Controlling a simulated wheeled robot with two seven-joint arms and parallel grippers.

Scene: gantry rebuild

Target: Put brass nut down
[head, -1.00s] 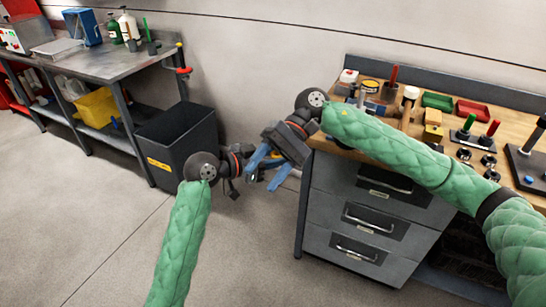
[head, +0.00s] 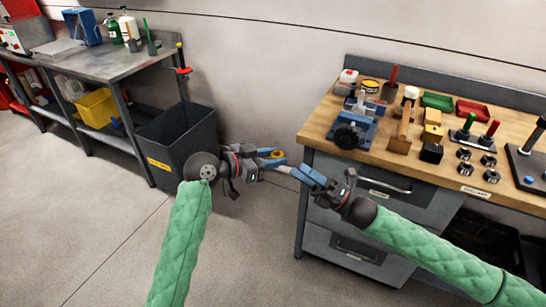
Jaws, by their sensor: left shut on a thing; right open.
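The brass nut (head: 278,153) is a small yellow ring at the fingertips of my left gripper (head: 276,160). My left gripper is shut on it and holds it in the air in front of the wall, between the dark bin and the workbench. My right gripper (head: 309,176) is open, with its blue fingers pointing left toward the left gripper. The two grippers' fingertips are close together; I cannot tell whether they touch. The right gripper is in front of the workbench drawers and a little below the bench top.
The wooden workbench (head: 385,155) holds a blue vise (head: 354,130), a yellow block (head: 432,133), a black block (head: 431,152), several dark round pieces, a green tray (head: 437,101) and a red tray (head: 473,109). A dark bin (head: 178,145) stands left; open floor lies in front.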

